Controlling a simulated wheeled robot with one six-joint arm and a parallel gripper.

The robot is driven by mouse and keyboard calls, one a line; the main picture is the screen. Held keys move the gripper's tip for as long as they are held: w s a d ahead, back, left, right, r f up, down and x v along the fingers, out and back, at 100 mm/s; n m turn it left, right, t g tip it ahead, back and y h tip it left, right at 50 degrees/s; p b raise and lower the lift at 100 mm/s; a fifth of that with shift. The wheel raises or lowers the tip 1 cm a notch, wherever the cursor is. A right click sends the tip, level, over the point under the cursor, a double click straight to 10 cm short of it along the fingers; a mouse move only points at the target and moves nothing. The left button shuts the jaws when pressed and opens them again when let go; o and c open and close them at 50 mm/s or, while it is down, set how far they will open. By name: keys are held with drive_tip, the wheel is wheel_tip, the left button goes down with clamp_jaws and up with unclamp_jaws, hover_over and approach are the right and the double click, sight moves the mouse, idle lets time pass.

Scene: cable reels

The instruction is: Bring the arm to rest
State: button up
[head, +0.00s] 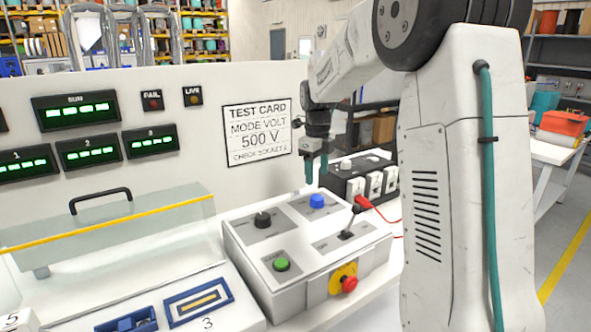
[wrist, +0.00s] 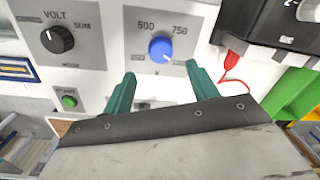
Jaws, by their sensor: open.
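My gripper (head: 317,168) hangs from my arm with its two green fingers pointing down above the control box (head: 310,262). The fingers are apart with nothing between them. In the wrist view, my gripper (wrist: 161,74) has its fingertips just below the blue knob (wrist: 160,50) in the picture, one to each side. The blue knob (head: 316,201) stands on the box's back right panel, and the fingertips appear above it, clear of it. The wrist view shows 500 and 750 marked around this knob.
A black knob (head: 262,220), a green button (head: 281,264) and a red stop button (head: 349,284) are on the control box. A test card (head: 256,133) is on the panel behind.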

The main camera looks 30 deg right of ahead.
drive_tip(key=shift+n, duration=0.7)
drive_tip(key=shift+s+a+f+n, duration=0.1)
drive_tip(key=shift+s+f+n, duration=0.15)
drive_tip(key=shift+n, duration=0.65)
drive_tip(key=s+n, duration=0.1)
drive_tip(key=s+a+f+n, duration=0.1)
drive_tip(key=n, duration=0.1)
drive_tip(key=s+n+g, duration=0.1)
drive_tip(key=n, duration=0.1)
drive_tip(key=shift+s+a+f, duration=0.2)
drive_tip(key=shift+s+a, duration=0.1)
drive_tip(key=shift+s, duration=0.05)
drive_tip(key=s+a+r+n, duration=0.1)
drive_tip(key=s+a+n, duration=0.4)
drive_tip(key=s, duration=0.5)
drive_tip(key=s+a+r+n+t, duration=0.1)
drive_tip(key=s+a+n, duration=0.5)
drive_tip(key=s+n, duration=0.4)
drive_tip(key=s+a+r+n+t, duration=0.1)
drive_tip(key=s+a+r+n, duration=0.1)
drive_tip(key=s+a+n, duration=0.3)
drive_tip(key=s+n, duration=0.3)
drive_tip(key=s, duration=0.2)
drive_tip(key=shift+s+a, duration=0.3)
drive_tip(key=shift+a, duration=0.05)
